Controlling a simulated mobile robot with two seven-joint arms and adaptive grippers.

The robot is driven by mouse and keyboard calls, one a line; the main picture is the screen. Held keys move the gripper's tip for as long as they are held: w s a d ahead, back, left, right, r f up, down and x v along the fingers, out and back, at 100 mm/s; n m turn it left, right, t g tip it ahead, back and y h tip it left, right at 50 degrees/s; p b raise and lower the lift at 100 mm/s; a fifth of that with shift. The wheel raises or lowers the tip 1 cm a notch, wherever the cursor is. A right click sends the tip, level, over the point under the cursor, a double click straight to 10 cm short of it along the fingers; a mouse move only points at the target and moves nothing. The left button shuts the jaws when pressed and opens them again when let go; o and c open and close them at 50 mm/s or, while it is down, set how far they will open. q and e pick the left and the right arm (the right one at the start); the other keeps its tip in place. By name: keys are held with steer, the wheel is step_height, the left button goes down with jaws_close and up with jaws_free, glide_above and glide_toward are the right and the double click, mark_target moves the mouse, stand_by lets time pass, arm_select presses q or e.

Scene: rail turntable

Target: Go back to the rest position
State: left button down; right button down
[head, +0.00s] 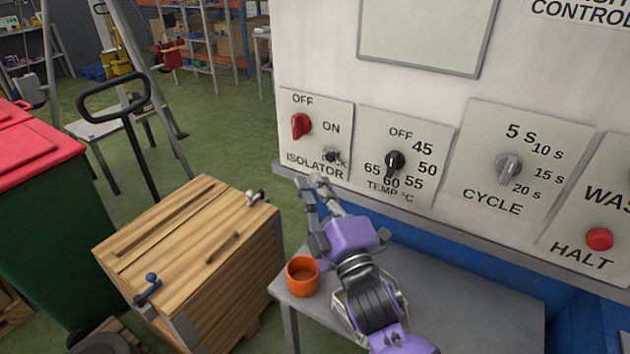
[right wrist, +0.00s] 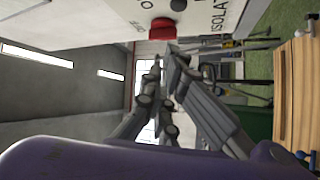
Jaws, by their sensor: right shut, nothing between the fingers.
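My right gripper (head: 314,184) has a purple body and grey fingers. It is shut and empty, with its fingers raised in front of the lower edge of the isolator plate (head: 318,107). The red isolator knob (head: 300,126) is above and left of the fingertips, apart from them in the head view. In the right wrist view the fingers (right wrist: 165,62) point towards the red knob (right wrist: 162,29); the exact gap is hard to judge. A small dark lock part (head: 335,155) sits at the plate's lower right. My left gripper is not in view.
The white panel also has a black temperature knob (head: 395,163), a grey cycle knob (head: 508,167) and a red halt button (head: 600,239). Below, a grey table (head: 470,305) bears an orange cup (head: 302,279) close to my right wrist. A wooden crate (head: 185,235) stands left.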

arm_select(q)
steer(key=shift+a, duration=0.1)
